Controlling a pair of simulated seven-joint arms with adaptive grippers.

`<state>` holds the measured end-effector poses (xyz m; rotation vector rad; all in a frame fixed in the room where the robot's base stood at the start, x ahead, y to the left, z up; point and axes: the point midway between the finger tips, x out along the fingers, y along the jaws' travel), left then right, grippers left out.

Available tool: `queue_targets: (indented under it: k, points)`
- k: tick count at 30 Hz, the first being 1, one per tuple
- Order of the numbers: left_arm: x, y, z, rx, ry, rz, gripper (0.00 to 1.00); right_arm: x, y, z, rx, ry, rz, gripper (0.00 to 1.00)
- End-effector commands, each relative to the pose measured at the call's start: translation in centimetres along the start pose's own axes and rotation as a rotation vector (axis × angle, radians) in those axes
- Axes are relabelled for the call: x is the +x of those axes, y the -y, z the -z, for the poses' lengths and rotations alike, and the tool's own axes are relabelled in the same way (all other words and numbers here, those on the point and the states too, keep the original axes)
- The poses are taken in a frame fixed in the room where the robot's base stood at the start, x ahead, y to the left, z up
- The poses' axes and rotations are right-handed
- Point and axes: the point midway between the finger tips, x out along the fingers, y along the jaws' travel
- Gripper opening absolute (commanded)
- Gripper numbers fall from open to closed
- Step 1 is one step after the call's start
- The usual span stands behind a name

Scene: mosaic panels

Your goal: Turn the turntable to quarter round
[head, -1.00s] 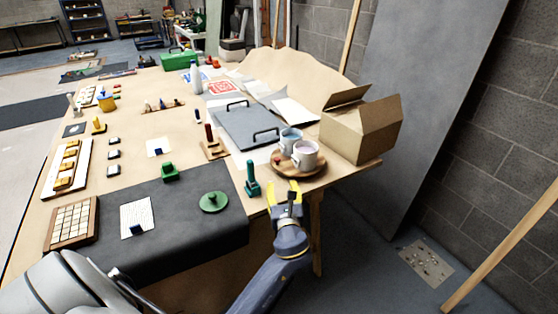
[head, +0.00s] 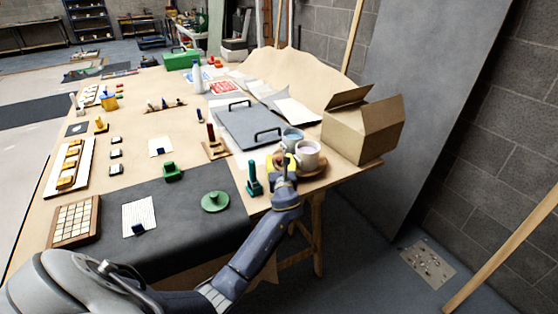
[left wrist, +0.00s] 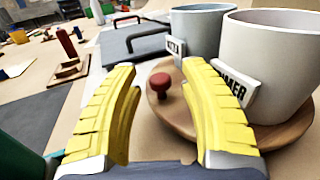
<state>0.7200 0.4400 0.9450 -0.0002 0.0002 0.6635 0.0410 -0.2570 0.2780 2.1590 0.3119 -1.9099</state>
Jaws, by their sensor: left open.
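The turntable (head: 318,172) is a round wooden disc at the table's right front corner; its rim also shows in the left wrist view (left wrist: 285,143). A red knob (left wrist: 160,85) stands near its edge. A blue-grey mug (head: 293,135) and a paler mug (head: 308,153) stand on it, with white labels partly hidden behind the right finger in the left wrist view. My left gripper (head: 283,163) is open, its yellow fingers at the turntable's near left edge. In the left wrist view the knob appears between the fingertips, with no clear contact. My right gripper is out of view.
A teal post (head: 254,181) stands just left of the gripper. An open cardboard box (head: 358,130) is right behind the turntable. A grey panel with black handles (head: 248,122) lies behind it. A green disc with a knob (head: 215,202) sits on the dark mat.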

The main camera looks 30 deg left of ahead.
Motion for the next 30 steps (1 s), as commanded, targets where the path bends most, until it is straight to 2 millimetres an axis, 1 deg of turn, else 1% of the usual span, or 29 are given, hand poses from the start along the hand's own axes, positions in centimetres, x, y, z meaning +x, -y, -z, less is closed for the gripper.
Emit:
queue_targets:
  k: [5, 14, 15, 26, 27, 30]
  points:
    - [0.75, -0.02, -0.05, 0.0, 0.0, -0.001, 0.43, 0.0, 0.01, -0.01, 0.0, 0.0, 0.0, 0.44]
    - [0.84, -0.01, -0.04, 0.0, 0.0, 0.0, 0.43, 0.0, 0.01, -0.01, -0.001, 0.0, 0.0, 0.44]
    - [0.83, -0.01, -0.04, 0.0, 0.0, 0.0, 0.45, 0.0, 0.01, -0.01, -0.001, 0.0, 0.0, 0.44]
    - [0.81, 0.0, -0.02, 0.0, 0.0, 0.0, 0.03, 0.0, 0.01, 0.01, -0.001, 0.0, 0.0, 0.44]
    - [0.81, 0.0, -0.02, 0.0, 0.0, 0.0, 0.0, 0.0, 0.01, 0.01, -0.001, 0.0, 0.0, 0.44]
    - [0.81, 0.0, -0.04, 0.0, 0.0, 0.0, 0.0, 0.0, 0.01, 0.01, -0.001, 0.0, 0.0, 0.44]
